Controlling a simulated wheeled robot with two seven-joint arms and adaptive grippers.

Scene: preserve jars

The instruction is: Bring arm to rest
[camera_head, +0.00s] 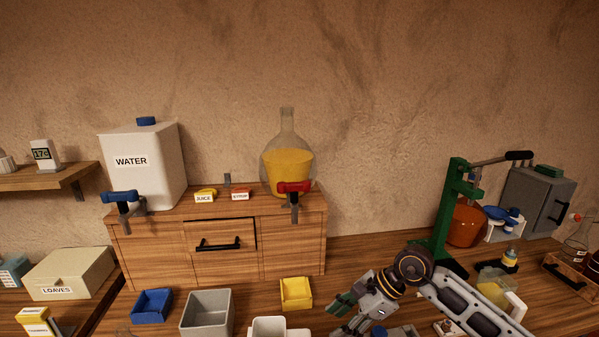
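My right arm comes in from the lower right, and its gripper (338,317) is low over the front of the worktop, pointing left and down. Its two fingers look apart with nothing seen between them; the lower finger is partly cut by the picture's bottom edge. A yellow bin (296,293) stands just left of and behind the gripper. My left gripper is not in view.
A wooden cabinet (290,240) carries a white water tank (140,175) and a glass flask (287,165) of yellow liquid. A blue bin (152,305) and grey bin (206,313) stand in front. A green press (447,210) stands behind my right arm.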

